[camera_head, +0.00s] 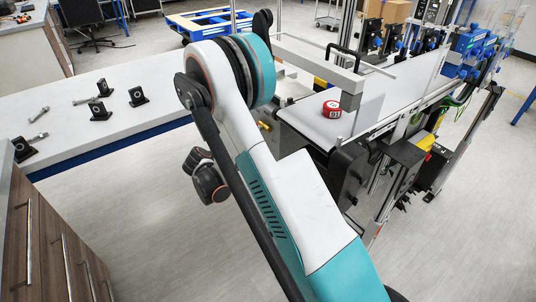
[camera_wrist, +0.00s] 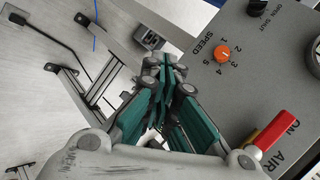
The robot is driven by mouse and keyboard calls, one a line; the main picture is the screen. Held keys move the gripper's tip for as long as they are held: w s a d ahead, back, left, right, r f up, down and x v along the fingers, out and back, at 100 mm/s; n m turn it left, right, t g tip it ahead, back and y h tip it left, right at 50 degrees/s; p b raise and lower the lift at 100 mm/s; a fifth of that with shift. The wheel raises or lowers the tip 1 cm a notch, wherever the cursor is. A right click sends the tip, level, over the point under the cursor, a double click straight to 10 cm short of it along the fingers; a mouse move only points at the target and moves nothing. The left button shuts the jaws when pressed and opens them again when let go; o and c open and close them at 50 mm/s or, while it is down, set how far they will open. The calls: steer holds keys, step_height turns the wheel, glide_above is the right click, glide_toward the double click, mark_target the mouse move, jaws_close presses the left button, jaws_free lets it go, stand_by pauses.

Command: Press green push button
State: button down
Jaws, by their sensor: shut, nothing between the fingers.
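No green push button can be made out in either view. In the wrist view a grey control panel (camera_wrist: 240,100) fills the right side, with an orange speed knob (camera_wrist: 222,53) and a red and yellow air lever (camera_wrist: 275,130). My gripper (camera_wrist: 165,68) is shut and empty, its teal finger pads close together. Its tips lie just left of the panel's edge in the picture; I cannot tell the gap in depth. The gripper covers part of the panel's lower left edge. In the head view my gripper is not clearly seen.
A belt conveyor (camera_head: 395,88) carries a red round item (camera_head: 332,110) at right. A white bench (camera_head: 70,118) with several black brackets stands at left. A dark knob (camera_wrist: 257,7) sits at the panel's top. Metal frame bars (camera_wrist: 75,80) show at left in the wrist view.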

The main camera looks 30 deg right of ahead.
steer(key=d, duration=0.8)
steer(key=shift+w+d, duration=0.1)
stand_by(1.4)
steer(key=shift+d, duration=0.3)
